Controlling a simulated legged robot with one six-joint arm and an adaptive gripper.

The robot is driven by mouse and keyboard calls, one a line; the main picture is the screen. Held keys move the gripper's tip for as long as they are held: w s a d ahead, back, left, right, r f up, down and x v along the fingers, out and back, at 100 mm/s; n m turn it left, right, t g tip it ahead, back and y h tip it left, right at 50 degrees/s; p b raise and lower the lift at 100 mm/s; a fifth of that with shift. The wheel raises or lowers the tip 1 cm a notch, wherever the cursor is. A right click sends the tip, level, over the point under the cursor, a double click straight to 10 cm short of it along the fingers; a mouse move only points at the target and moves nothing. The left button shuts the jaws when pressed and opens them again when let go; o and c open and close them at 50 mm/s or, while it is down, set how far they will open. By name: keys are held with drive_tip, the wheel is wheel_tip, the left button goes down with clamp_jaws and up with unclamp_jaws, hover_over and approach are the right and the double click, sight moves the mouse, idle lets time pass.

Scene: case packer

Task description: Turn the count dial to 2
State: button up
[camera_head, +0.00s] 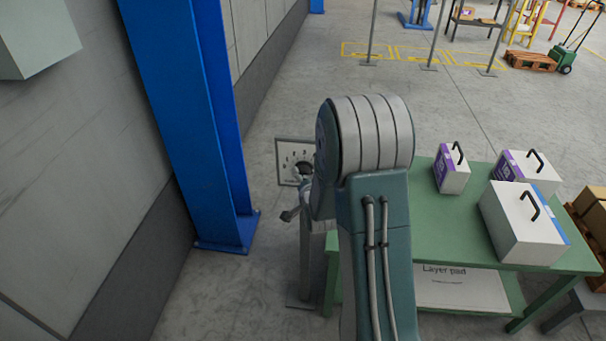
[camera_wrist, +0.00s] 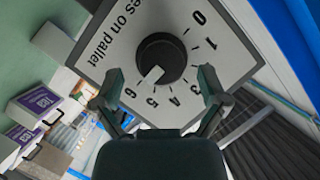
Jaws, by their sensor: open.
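The count dial is a round black knob (camera_wrist: 160,58) with a white pointer mark on a white panel (camera_wrist: 112,58) lettered "...es on pallet". The pointer aims toward the lower left of the wrist view, around the 5 and 6. I can read 0, 1, 3, 4, 5 and 6; the 2 seems hidden behind the right finger. My gripper (camera_wrist: 160,88) is open, its two fingers apart on either side below the knob, and holds nothing. Whether they touch the panel I cannot tell. In the head view the panel (camera_head: 283,160) stands on a post, partly hidden by my arm.
A green table (camera_head: 430,215) to the right carries white cases with black handles, such as the large one (camera_head: 510,230). A blue column (camera_head: 190,110) stands to the left beside a grey wall. The floor beyond the panel is open.

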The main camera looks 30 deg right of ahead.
drive_tip(key=shift+x, duration=1.4)
drive_tip(key=shift+a+r, duration=0.1)
drive_tip(key=shift+r, duration=0.05)
drive_tip(key=c, duration=1.1)
